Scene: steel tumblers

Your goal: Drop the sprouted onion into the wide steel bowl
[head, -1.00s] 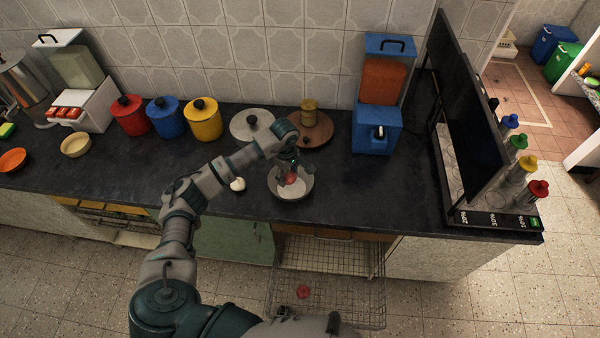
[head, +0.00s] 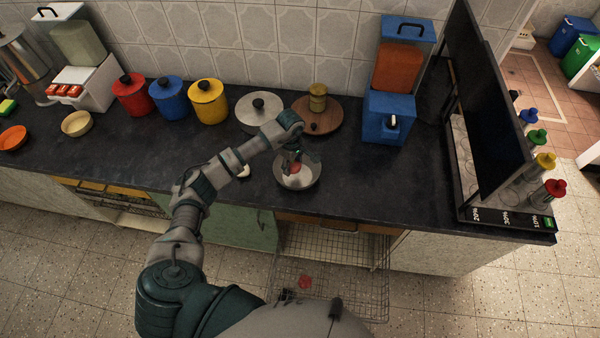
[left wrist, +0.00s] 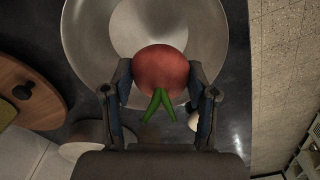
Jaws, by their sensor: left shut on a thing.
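The sprouted onion (left wrist: 161,70) is round and reddish with green shoots. It sits between the two fingers of my left gripper (left wrist: 160,85), which is shut on it. In the head view my left gripper (head: 292,160) is over the wide steel bowl (head: 308,180), and a bit of the onion's red shows there. In the left wrist view the bowl (left wrist: 95,50) lies behind the onion, which covers part of it. I cannot tell the exact height of the onion over the bowl. My right gripper is not in view.
A white round thing (head: 243,171) lies left of the bowl. A lidded pan (head: 246,117) and a wooden board (head: 327,120) stand behind it. A blue dispenser (head: 389,115) is at back right. A wire basket (head: 340,285) sits below the counter's front edge.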

